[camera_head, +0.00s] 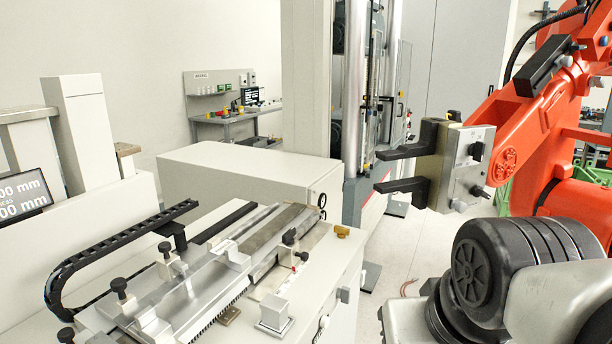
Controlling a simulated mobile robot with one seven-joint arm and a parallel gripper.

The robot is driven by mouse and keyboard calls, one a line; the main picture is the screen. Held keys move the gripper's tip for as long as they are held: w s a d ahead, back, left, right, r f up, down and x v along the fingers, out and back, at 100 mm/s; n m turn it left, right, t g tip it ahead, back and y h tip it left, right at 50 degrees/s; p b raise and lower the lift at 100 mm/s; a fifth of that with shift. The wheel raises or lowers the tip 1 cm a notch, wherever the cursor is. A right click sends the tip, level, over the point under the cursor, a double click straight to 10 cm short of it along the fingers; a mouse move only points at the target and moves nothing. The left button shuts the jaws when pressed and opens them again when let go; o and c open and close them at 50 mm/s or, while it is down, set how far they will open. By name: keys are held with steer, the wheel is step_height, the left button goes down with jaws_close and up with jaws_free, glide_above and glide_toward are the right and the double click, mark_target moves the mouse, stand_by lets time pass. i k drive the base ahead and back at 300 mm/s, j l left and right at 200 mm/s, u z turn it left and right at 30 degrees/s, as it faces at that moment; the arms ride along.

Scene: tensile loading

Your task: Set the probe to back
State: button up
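The measuring bench (325,262) stands left of centre, with a metal slide and rail (215,275) along its top. I cannot tell for sure which part is the probe. A small black-knobbed fitting (290,238) with a red detail sits at the right part of the rail. Several black-knobbed clamps, one of them upright (166,251), stand along the slide. My gripper (378,172) is to the right of the bench, above it and apart from it. Its two black fingers are spread and empty.
A black cable chain (110,255) curves along the bench's left side. A white box housing (240,172) is behind the rail. A display (22,194) reading in mm is at far left. A tall testing machine (355,100) stands behind. Floor (425,250) shows below my gripper.

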mark_target(170, 265)
steer(key=u, duration=1.25)
